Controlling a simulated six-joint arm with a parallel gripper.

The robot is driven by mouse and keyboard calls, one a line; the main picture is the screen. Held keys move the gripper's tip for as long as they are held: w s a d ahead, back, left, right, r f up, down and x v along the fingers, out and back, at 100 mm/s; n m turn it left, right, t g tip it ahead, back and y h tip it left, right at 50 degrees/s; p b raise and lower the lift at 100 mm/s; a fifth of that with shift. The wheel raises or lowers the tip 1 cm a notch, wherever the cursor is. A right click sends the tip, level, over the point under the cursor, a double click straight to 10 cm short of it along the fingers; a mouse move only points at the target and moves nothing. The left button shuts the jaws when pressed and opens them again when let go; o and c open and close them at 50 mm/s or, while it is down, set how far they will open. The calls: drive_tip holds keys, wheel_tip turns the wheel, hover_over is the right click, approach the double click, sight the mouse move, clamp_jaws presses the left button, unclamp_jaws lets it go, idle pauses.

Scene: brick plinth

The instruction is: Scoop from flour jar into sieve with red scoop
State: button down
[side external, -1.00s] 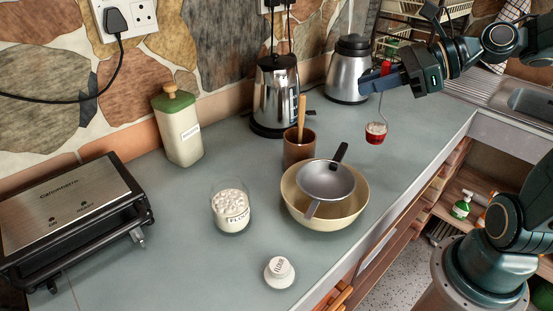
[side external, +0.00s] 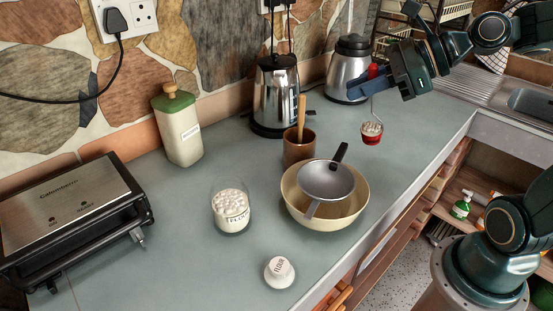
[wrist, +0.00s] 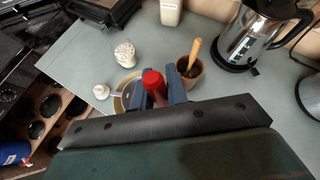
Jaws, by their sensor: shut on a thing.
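My gripper (side external: 372,84) is shut on the red handle of the scoop; the handle (wrist: 153,84) shows between the fingers in the wrist view. The red scoop cup (side external: 371,133) hangs below on a thin shank, upright, with white flour heaped in it. It is in the air to the right of and beyond the sieve. The grey sieve (side external: 326,181) rests across the cream bowl (side external: 358,205); its inside looks empty. The glass flour jar (side external: 231,208) stands open left of the bowl with white contents.
A brown pot (side external: 298,151) with a wooden spoon stands just behind the bowl. A green-lidded canister (side external: 178,130) and a grill (side external: 75,215) are left. The counter's front edge is near the bowl.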

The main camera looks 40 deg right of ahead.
drive_tip(key=shift+w+a+h, duration=0.1)
drive_tip(key=shift+a+h, duration=0.2)
drive_tip(key=shift+a, duration=0.3)
drive_tip(key=shift+w+a+n+g, duration=0.15)
drive_tip(key=shift+a+n+g, duration=0.15)
drive_tip(key=shift+a, duration=0.35)
drive_tip(key=shift+w+a+f+h, duration=0.1)
drive_tip(key=shift+a+h, duration=0.25)
drive_tip(key=shift+h, duration=0.05)
drive_tip(key=shift+w+a, duration=0.1)
drive_tip(key=shift+a, duration=0.25)
drive_tip(key=shift+w+a+f+h, duration=0.1)
drive_tip(key=shift+a+h, duration=0.15)
drive_tip(key=shift+h, duration=0.05)
drive_tip(key=shift+w+a+f+n+g+h, duration=0.2)
drive_tip(key=shift+a+n+g+h, duration=0.15)
drive_tip(key=shift+a, duration=0.6)
